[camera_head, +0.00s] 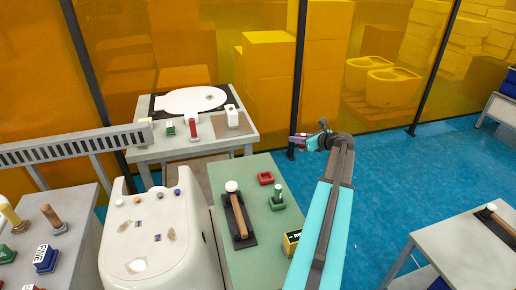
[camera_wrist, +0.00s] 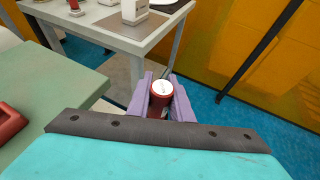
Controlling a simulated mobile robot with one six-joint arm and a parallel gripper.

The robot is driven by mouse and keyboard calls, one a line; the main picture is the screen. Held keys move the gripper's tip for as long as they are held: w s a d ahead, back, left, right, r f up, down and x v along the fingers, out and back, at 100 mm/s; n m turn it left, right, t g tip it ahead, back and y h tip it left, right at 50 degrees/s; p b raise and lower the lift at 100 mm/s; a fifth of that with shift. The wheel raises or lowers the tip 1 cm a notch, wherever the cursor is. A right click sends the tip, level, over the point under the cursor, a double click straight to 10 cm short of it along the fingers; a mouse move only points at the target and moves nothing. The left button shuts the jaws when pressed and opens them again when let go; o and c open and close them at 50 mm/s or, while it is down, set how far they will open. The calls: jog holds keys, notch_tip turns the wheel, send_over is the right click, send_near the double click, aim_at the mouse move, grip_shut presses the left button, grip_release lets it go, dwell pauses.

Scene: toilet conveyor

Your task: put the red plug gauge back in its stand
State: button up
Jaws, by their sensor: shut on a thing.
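My gripper (camera_wrist: 161,100) has purple jaws shut on the red plug gauge (camera_wrist: 161,94), a red cylinder with a white end facing the wrist camera. In the head view my gripper (camera_head: 297,139) is out past the right back corner of the green-topped table, over the blue floor; the gauge is hard to make out there. A red square stand (camera_head: 266,177) with a dark, empty-looking middle sits on the green table, left of my gripper. Part of it also shows at the left edge of the wrist view (camera_wrist: 9,122).
The green tabletop (camera_head: 262,222) also bears a green gauge in a green stand (camera_head: 277,198), a wooden-handled tool on a dark base (camera_head: 239,217) and a yellow block (camera_head: 292,241). A grey table (camera_head: 160,150) with several items stands behind. Yellow screens close off the back.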

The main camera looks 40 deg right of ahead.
jog(key=a+r+n+g+y+p, duration=0.1)
jog(key=a+r+n+y+p, duration=0.2)
jog(key=a, duration=1)
jog(key=s+a+r+n+g+y+p, duration=0.1)
jog(key=a+r+n+y+p, duration=0.3)
jog(key=a, duration=0.8)
jog(key=n+y, duration=0.2)
jog(key=y, duration=0.1)
jog(key=shift+a+r+g, duration=0.3)
jog(key=shift+a+r, duration=0.05)
jog(key=shift+r, duration=0.05)
jog(key=shift+s+f+b, duration=0.1)
jog(key=shift+s+b, duration=0.05)
jog(key=shift+b, duration=0.5)
jog(key=shift+f+b, duration=1.8)
jog(key=shift+f, duration=0.1)
jog(key=shift+f+b, duration=2.25)
jog(key=shift+b, duration=0.3)
jog(key=o, duration=1)
jog(key=shift+s+d, duration=0.1)
